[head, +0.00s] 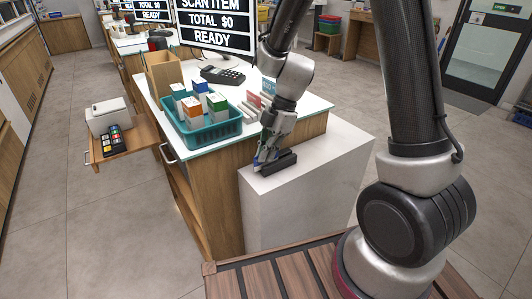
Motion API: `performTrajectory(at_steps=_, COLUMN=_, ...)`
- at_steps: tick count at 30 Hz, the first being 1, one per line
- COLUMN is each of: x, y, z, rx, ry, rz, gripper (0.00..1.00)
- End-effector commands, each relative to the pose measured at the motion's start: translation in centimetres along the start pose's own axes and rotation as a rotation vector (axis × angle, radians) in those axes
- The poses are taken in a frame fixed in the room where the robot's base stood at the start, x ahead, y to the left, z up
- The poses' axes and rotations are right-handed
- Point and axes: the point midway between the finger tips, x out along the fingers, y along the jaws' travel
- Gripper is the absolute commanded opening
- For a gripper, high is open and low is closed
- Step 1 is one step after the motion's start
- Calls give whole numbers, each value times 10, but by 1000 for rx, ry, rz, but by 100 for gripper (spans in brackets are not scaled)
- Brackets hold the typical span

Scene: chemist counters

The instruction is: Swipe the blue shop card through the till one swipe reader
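The swipe reader (280,162) is a low black block on top of the white plinth beside the counter. My gripper (262,158) points down at the reader's left end, with its fingers close together. A small blue piece, which looks like the blue shop card (258,160), shows between the fingertips. Most of it is hidden by the fingers. I cannot tell whether its edge sits in the reader's slot.
A teal basket (205,135) with several small boxes stands on the counter (312,104), left of my gripper. Upright cards in a rack (254,101), a card terminal (222,75) and a screen (215,22) are behind. The plinth top (335,150) is clear right of the reader.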

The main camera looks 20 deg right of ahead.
Motion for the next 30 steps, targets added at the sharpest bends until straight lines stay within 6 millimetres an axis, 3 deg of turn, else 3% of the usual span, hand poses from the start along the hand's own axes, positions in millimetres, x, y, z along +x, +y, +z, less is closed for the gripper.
performTrajectory(at_steps=15, x=-14, y=0, z=36, rx=2, ry=0, rz=0, gripper=0)
performTrajectory(at_steps=30, x=-18, y=0, z=44, rx=1, ry=0, rz=0, gripper=0)
